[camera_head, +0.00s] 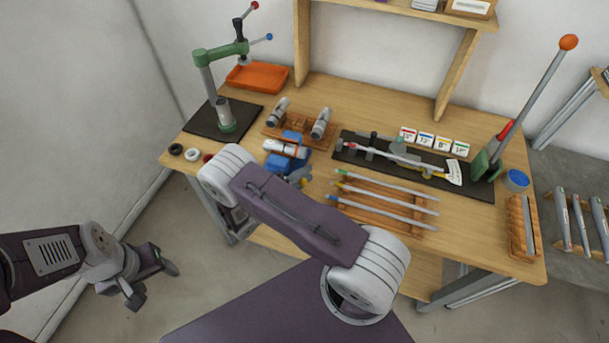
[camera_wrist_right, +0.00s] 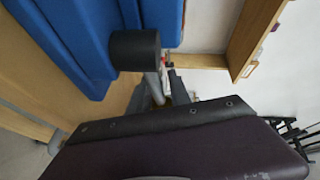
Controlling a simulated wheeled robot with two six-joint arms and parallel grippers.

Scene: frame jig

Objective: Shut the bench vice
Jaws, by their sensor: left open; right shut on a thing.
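The blue bench vice (camera_head: 279,163) stands at the front edge of the workbench, left of centre. A silver cylinder with an orange band (camera_head: 285,148) lies between its jaws; I cannot tell if both jaws touch it. In the right wrist view the vice's blue body (camera_wrist_right: 70,45) fills the upper left, with a black round screw end (camera_wrist_right: 135,50) facing me. My right gripper (camera_wrist_right: 162,88) is shut on the vice handle just below that end; the grip is partly hidden. My forearm hides this gripper in the head view. My left gripper (camera_head: 154,282) is open and empty, low over the floor.
Behind the vice is a wooden rack (camera_head: 271,131) with grey cylinders. To its right lies a wooden tray (camera_head: 385,205) of rods. A green press (camera_head: 226,126) stands at the left, a long orange-knobbed lever (camera_head: 545,80) at the right. Floor around my left gripper is clear.

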